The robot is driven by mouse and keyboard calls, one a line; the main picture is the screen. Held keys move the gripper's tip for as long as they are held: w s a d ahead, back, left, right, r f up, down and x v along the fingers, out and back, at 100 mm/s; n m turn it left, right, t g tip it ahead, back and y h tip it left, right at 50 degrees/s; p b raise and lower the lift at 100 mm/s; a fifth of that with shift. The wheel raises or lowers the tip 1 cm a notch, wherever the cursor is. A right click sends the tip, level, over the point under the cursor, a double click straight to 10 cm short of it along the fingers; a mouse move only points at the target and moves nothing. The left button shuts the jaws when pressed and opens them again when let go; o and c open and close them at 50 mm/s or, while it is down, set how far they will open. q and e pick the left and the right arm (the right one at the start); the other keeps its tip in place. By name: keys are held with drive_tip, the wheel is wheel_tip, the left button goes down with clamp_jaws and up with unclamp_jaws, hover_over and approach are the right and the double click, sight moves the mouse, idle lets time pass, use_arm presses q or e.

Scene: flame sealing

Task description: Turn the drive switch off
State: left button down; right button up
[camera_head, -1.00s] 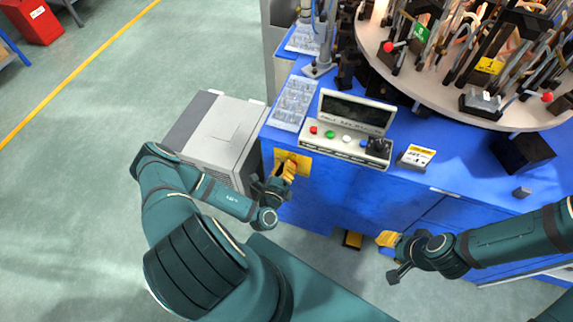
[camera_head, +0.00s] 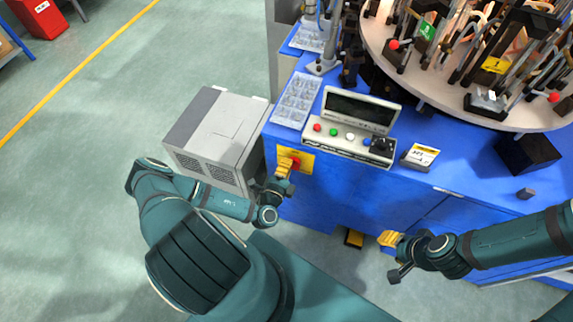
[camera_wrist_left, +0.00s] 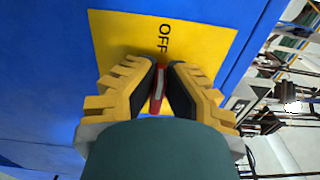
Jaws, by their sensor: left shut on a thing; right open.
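The drive switch is a red handle (camera_wrist_left: 158,88) on a yellow plate (camera_wrist_left: 115,35) marked OFF, on the blue cabinet's front. In the head view the yellow plate (camera_head: 307,160) shows at the cabinet's left part, with a bit of red by the fingers. My left gripper (camera_wrist_left: 158,82) is shut on the red handle, with one yellow-and-black finger on each side; it also shows in the head view (camera_head: 286,168). The lower part of the handle is hidden behind my wrist. My right gripper (camera_head: 386,240) is open and empty, in front of the cabinet at the right.
A control box (camera_head: 350,125) with coloured buttons stands on the blue cabinet top (camera_head: 455,165). A round turntable (camera_head: 430,85) with many fixtures is behind it. A grey unit (camera_head: 215,135) stands on the floor left of the cabinet.

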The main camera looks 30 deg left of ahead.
use_arm(q)
drive_tip(key=shift+w+r, duration=0.1)
drive_tip(key=shift+w, duration=0.1)
idle(0.4)
drive_tip(key=c, duration=1)
unclamp_jaws()
drive_tip(key=shift+d, duration=0.1)
drive_tip(key=v, duration=1.2)
